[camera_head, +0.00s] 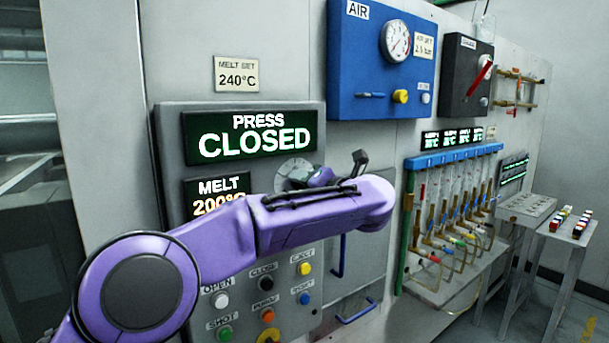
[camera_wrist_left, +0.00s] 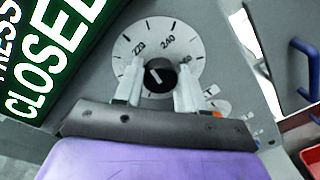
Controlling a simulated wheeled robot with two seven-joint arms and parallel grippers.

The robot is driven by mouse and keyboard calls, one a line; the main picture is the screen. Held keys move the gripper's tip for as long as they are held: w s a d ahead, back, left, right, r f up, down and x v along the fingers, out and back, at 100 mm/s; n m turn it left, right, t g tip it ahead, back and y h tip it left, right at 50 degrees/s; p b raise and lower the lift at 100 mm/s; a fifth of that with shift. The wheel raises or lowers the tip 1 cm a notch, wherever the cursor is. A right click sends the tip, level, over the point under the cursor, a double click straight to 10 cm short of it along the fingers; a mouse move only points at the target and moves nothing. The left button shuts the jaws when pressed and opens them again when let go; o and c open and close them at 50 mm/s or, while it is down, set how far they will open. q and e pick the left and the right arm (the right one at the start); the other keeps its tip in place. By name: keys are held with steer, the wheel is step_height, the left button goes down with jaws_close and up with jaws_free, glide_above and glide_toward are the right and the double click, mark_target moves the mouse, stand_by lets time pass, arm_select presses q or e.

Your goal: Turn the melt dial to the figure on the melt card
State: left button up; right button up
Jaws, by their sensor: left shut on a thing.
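The melt card (camera_head: 237,76) on the wall reads 240°C. The melt display (camera_head: 217,198) shows 200, its right end hidden behind my arm. The pale melt dial (camera_head: 291,168) is partly hidden behind my left gripper (camera_head: 325,178) in the head view. In the left wrist view, the dial face (camera_wrist_left: 190,48) shows 220 and 240 around a dark knob (camera_wrist_left: 158,78). A white mark on the knob points to the upper left of that picture. My left gripper (camera_wrist_left: 157,88) is shut on the knob, one pale finger on each side.
The PRESS CLOSED display (camera_head: 250,135) is above the dial. Below my arm are several coloured push buttons, among them a yellow one (camera_head: 304,268). A blue air panel (camera_head: 365,90) and a blue handle (camera_head: 340,258) are to the right.

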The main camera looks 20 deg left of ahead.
arm_select(q)
steer(key=shift+d+f+m+g+y+p, duration=0.15)
steer(key=shift+m+p, duration=0.65)
steer(key=shift+m, duration=1.35)
steer(key=shift+a+f+m+g+y+p, duration=0.15)
steer(key=shift+m+p, duration=0.65)
steer(key=shift+m, duration=1.35)
steer(key=shift+d, duration=0.1)
steer(key=o, duration=1.1)
steer(key=shift+c, duration=0.2)
steer(key=shift+r, duration=0.1)
